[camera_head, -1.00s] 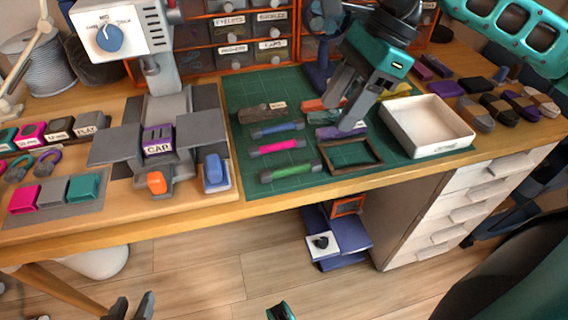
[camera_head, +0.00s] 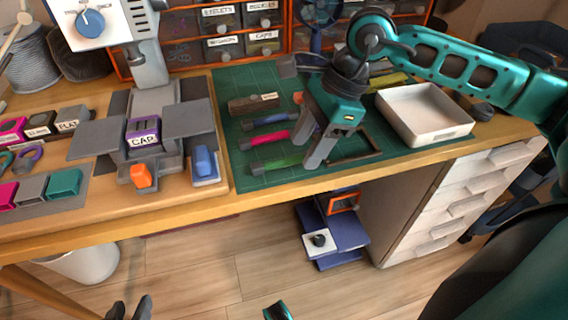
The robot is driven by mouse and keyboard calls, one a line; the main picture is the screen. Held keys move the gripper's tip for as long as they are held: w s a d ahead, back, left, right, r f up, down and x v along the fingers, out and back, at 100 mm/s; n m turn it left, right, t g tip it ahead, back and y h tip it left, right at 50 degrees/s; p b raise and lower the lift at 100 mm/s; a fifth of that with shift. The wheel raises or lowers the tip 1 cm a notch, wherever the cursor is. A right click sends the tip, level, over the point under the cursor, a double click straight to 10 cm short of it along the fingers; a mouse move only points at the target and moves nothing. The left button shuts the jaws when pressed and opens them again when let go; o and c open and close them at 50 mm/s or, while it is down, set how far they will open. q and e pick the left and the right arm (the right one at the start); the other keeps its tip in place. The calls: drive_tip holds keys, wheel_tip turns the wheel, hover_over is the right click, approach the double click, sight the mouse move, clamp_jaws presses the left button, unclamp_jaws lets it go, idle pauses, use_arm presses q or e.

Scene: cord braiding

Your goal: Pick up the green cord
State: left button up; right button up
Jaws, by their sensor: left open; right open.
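The green cord (camera_head: 284,163) lies on the green cutting mat (camera_head: 248,182), in front of the pink cord (camera_head: 268,138) and the blue cord (camera_head: 270,119). Its right part is partly hidden by my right gripper (camera_head: 308,152). That gripper is open and points down over the right end of the green cord, with nothing between its fingers. I cannot tell whether the fingertips touch the cord or the mat. My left gripper (camera_head: 130,308) is open and empty at the bottom left edge, low in front of the bench and far from the cord.
A dark frame (camera_head: 362,148) lies beside my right gripper. A press with a purple CAP block (camera_head: 143,133) stands to the left. Drawers with labels line the back. The mat's front left corner is clear.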

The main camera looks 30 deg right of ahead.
drive_tip(key=shift+a+f, duration=0.25)
drive_tip(key=shift+f, duration=0.4)
clamp_jaws()
